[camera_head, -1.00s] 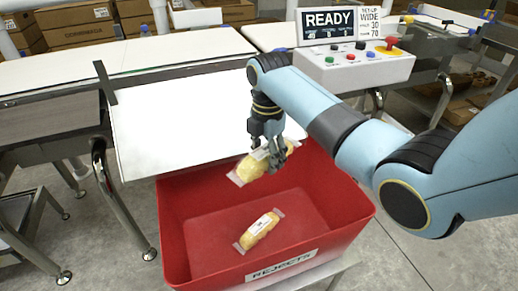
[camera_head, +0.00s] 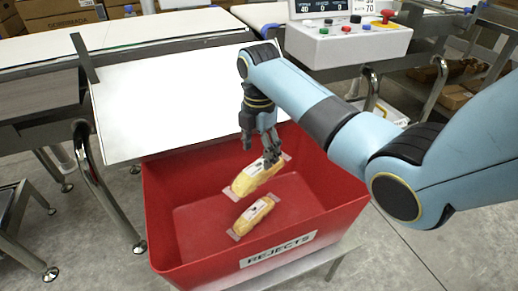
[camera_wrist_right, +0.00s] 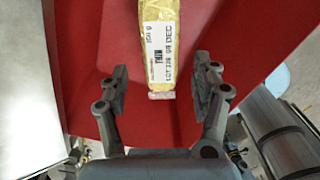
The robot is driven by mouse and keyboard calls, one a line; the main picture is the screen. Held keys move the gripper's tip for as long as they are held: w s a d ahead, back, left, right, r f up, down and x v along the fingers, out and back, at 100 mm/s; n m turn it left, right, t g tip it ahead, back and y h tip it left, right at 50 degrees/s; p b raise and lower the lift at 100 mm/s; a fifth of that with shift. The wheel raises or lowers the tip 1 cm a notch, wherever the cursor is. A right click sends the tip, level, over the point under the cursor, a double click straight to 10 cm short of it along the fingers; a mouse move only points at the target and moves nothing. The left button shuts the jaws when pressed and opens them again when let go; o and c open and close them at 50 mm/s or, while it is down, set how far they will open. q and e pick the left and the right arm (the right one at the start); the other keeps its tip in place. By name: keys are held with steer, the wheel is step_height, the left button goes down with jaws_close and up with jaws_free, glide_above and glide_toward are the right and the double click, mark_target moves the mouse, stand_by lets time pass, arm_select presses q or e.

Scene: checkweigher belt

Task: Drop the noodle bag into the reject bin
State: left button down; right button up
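A noodle bag (camera_head: 258,177), yellow with clear ends and a white label, is inside the red reject bin (camera_head: 330,215), just below my right gripper (camera_head: 268,152). In the right wrist view a yellow noodle bag (camera_wrist_right: 160,45) lies beyond the gripper (camera_wrist_right: 164,85), whose fingers stand apart on either side with gaps to the bag. My right gripper is open. I cannot tell whether the bag below it rests on anything. A second similar bag (camera_head: 253,215) lies on the bin floor. My left gripper is out of view.
A white belt surface (camera_head: 170,100) lies behind the bin's left part. A control box (camera_head: 350,42) with coloured buttons and a red knob stands behind. Metal legs (camera_head: 100,190) stand left of the bin. The bin's right interior is clear.

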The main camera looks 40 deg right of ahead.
mark_target(259, 165)
steer(key=shift+o, duration=0.9)
step_height(259, 165, up, 8)
steer(key=shift+f, duration=0.25)
